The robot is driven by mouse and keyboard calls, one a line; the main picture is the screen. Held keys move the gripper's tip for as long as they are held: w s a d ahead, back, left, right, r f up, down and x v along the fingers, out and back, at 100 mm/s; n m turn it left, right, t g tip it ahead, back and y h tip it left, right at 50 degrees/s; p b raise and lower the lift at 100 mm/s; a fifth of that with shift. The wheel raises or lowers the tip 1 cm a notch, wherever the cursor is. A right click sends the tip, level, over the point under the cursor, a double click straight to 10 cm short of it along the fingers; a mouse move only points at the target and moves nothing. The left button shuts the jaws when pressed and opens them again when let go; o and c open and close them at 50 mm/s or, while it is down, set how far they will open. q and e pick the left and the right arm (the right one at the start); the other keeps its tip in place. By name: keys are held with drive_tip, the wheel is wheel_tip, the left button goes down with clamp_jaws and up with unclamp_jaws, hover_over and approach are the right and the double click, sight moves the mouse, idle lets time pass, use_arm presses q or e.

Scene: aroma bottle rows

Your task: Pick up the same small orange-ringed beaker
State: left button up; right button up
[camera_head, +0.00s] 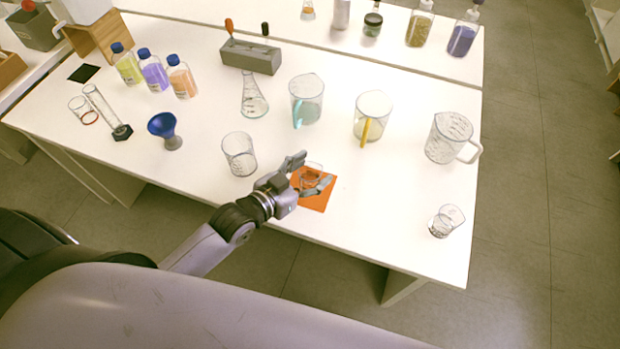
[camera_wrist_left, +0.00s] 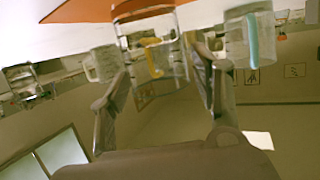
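A small clear beaker (camera_head: 312,172) with an orange ring stands on an orange mat (camera_head: 322,203) near the table's front edge. My left gripper (camera_head: 311,174) reaches in low from the left, with its two fingers spread on either side of the beaker. In the left wrist view the beaker (camera_wrist_left: 155,50) sits between the fingers (camera_wrist_left: 160,75), below the orange mat (camera_wrist_left: 85,10) in that upturned picture. I cannot tell whether the fingers touch the glass. Part of the beaker is hidden by the fingers. My right gripper is not in view.
A clear beaker (camera_head: 239,155) stands just left of my gripper. Jugs with a teal handle (camera_head: 308,99) and a yellow handle (camera_head: 374,115) stand behind. Another red-ringed beaker (camera_head: 81,108) is at far left. A small beaker (camera_head: 446,220) is at right; the table between is clear.

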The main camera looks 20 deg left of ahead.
use_arm(q)
drive_tip(key=c, duration=1.1)
drive_tip(key=shift+c, duration=0.4)
drive_tip(key=shift+r, duration=0.15)
